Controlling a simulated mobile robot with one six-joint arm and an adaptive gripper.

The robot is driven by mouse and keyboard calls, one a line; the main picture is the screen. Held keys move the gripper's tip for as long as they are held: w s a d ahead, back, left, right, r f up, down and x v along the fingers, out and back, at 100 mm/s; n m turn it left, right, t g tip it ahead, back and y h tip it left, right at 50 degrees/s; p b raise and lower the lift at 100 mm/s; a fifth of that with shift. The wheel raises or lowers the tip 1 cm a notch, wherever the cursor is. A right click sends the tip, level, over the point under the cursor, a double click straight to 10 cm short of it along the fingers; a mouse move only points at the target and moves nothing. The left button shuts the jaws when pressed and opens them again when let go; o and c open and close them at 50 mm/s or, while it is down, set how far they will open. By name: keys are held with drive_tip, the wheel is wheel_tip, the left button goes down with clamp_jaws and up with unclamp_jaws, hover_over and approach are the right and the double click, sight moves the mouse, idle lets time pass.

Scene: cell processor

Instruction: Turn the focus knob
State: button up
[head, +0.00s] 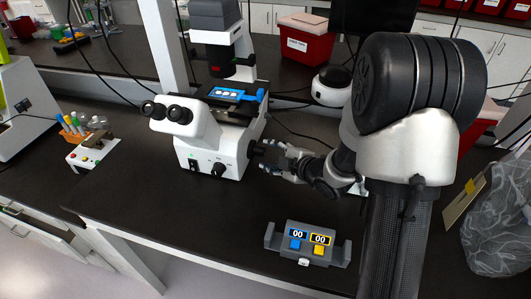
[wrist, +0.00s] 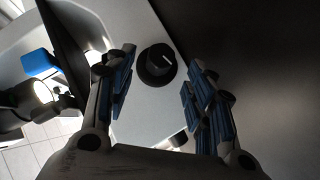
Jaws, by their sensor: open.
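A white microscope (head: 208,148) with black eyepieces stands on the dark bench in the head view. The focus knob (wrist: 157,66) is black and round with a pale line on its face, and sits on the microscope's side in the wrist view. In the head view a dark knob (head: 254,148) shows at the microscope's right side. My gripper (head: 275,158) is open just right of the microscope. In the wrist view, the fingers of my gripper (wrist: 160,84) stand apart, with the knob between and a little beyond them. I see no clear contact with it.
A grey counter device (head: 308,243) with blue and yellow buttons sits on the bench in front. A tube rack (head: 72,137) and a small white device (head: 91,151) are at left. A red bin (head: 305,40) stands behind. The bench left of the counter is clear.

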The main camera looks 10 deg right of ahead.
drive_tip(key=v, duration=0.7)
drive_tip(key=shift+s, duration=0.25)
idle(4.6)
drive_tip(key=s+d+r+m+g+h, duration=0.35)
drive_tip(key=s+r+m+h, duration=0.4)
drive_tip(key=r+m, duration=0.25)
drive_tip(key=s+a+m+g+y, duration=0.1)
drive_tip(key=s+a+m+g, duration=0.1)
drive_tip(key=s, duration=0.7)
drive_tip(key=s+a+r+m+g+y, duration=0.1)
drive_tip(key=s+a+m, duration=0.3)
drive_tip(key=s+a, duration=0.3)
drive_tip(key=s, duration=0.2)
drive_tip(key=shift+s+m+g+y, duration=0.3)
drive_tip(key=shift+g+y, duration=0.05)
drive_tip(key=shift+r, duration=0.1)
